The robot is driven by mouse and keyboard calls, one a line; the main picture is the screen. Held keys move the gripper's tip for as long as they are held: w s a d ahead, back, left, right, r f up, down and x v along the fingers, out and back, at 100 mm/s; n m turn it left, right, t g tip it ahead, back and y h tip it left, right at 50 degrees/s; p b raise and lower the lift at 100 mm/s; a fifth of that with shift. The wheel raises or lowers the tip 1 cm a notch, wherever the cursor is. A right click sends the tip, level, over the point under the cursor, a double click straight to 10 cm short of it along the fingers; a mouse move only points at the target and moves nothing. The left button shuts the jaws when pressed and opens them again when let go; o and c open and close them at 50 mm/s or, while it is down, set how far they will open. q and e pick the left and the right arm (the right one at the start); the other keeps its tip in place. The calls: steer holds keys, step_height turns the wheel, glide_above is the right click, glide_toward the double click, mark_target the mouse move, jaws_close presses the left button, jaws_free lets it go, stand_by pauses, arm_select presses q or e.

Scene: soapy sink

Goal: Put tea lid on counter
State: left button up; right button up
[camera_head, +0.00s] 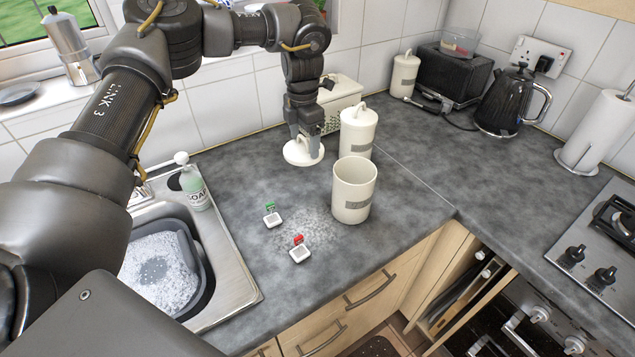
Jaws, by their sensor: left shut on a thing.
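My left gripper (308,143) reaches down over the counter (240,190) and is shut on a round cream lid (301,153). The lid is roughly flat, at or just above the counter, left of the lidded canister. I cannot tell if it touches the surface. An open cream canister (353,196) with a grey label stands upright in front of it, without a lid. A second cream canister (357,135) with its lid on stands behind the open one. My right gripper is not in view.
A cream bread box (342,103) stands behind the gripper. The sink (237,283) with a soapy grey basin and soap bottle (194,185) is at left. A kettle (508,102) and hob are at right.

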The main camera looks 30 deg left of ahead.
arm_select(q)
steer(key=shift+w+f, duration=0.1)
steer(key=shift+f, duration=0.45)
step_height(320, 180, down, 6)
steer(key=shift+r+p, duration=0.25)
steer(key=shift+p, duration=0.65)
steer(key=shift+s+f, duration=0.2)
step_height(320, 180, down, 3)
steer(key=shift+w+f+p, duration=0.1)
steer(key=shift+f+p, duration=0.05)
steer(key=shift+p, duration=0.45)
steer(key=o, duration=1.5)
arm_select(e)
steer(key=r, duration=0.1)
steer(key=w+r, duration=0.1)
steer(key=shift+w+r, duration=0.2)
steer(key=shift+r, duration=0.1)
arm_select(q)
step_height(320, 180, up, 11)
steer(key=b, duration=0.3)
steer(key=shift+r, duration=0.6)
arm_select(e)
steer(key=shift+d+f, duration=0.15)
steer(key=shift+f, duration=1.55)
